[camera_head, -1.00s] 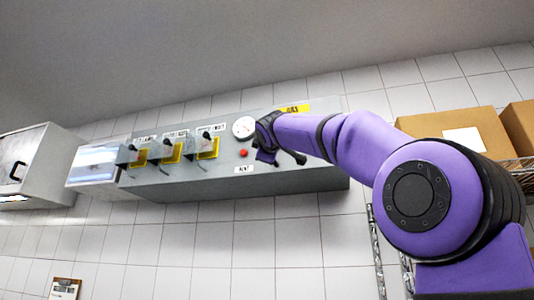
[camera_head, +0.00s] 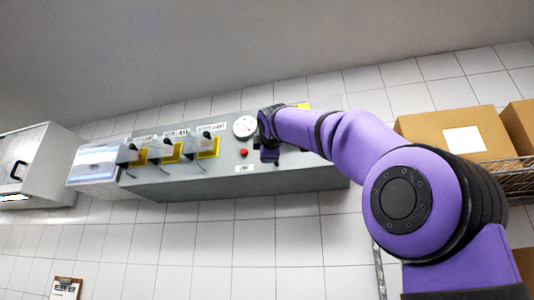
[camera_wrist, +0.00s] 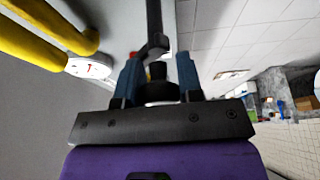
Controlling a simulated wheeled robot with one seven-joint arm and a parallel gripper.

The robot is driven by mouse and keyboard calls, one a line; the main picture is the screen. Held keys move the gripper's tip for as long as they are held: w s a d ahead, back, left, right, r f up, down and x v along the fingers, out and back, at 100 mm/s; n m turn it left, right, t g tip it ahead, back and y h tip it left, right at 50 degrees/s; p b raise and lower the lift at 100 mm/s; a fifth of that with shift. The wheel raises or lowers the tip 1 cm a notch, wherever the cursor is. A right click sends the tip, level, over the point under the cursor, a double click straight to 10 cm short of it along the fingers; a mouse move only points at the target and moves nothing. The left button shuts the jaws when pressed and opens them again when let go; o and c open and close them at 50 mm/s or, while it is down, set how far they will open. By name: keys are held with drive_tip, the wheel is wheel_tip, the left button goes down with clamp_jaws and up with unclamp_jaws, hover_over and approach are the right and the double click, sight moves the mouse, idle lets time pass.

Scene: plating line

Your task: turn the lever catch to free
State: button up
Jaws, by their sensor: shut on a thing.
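My gripper (camera_head: 268,152) is at the right part of a grey panel box on the tiled wall, beside a round white gauge. In the wrist view, the two blue-grey fingers (camera_wrist: 160,78) close around the black lever catch (camera_wrist: 154,22). A dark knob-like part of it sits between the fingers, and a bar runs up past the fingertips. In the head view my gripper and arm cover the lever, so its angle against the panel is hidden there.
The grey panel box (camera_head: 230,180) carries the gauge (camera_head: 244,126), a red button (camera_head: 244,152) and several yellow-framed switches (camera_head: 208,148) to the left. Cardboard boxes (camera_head: 440,130) stand on a wire shelf at right. Thick yellow bars (camera_wrist: 50,30) pass close in the wrist view.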

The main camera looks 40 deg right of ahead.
drive_tip(key=o, duration=0.9)
drive_tip(key=shift+w+d, duration=0.1)
drive_tip(key=shift+d, duration=0.05)
drive_tip(key=v, duration=1.1)
